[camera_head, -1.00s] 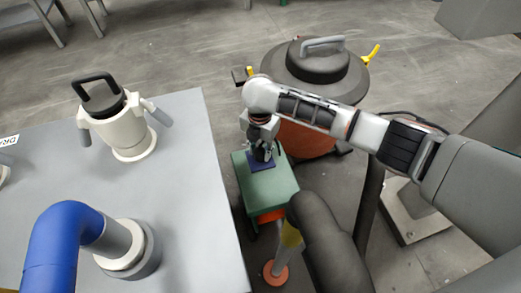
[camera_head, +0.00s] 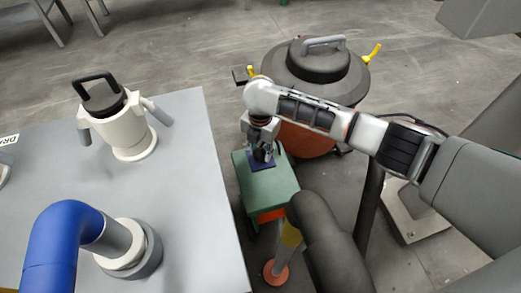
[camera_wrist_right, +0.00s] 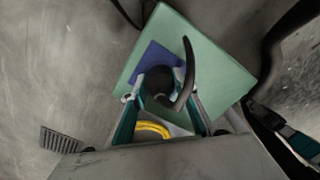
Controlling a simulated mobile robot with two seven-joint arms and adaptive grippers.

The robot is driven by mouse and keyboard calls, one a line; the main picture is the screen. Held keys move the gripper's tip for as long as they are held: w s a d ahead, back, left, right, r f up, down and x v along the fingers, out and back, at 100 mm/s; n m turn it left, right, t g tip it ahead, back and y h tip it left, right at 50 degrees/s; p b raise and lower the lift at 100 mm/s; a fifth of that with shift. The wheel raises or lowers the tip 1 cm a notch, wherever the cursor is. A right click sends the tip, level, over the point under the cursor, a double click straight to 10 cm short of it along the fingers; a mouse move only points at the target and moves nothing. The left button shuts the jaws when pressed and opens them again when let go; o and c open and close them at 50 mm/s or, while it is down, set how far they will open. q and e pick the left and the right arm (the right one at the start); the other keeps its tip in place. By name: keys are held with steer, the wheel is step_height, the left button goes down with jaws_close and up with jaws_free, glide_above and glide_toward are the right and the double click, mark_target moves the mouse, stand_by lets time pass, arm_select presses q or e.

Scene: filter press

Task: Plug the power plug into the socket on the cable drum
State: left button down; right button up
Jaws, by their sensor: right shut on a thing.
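A green box (camera_head: 268,190), which I take to be the cable drum housing, stands on the floor right of the grey table. A dark blue square socket (camera_head: 257,166) is on its top; it also shows in the wrist view (camera_wrist_right: 143,64). My right gripper (camera_head: 263,153) is directly above the socket, pointing down. In the wrist view its fingers (camera_wrist_right: 160,100) are shut on a dark round plug (camera_wrist_right: 158,80) over the blue square. A dark curved cable (camera_wrist_right: 187,70) rises beside it. Whether the plug is seated is hidden. My left gripper is not in view.
A round dark-lidded vessel (camera_head: 315,70) with yellow handles stands just behind the box. The grey table (camera_head: 190,190) at left carries a white canister (camera_head: 118,130) and a blue pipe (camera_head: 60,230). Open floor lies at the back.

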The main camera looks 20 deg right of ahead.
steer(key=shift+f, duration=0.15)
steer(key=o, duration=1.1)
step_height(320, 180, up, 12)
stand_by(0.4)
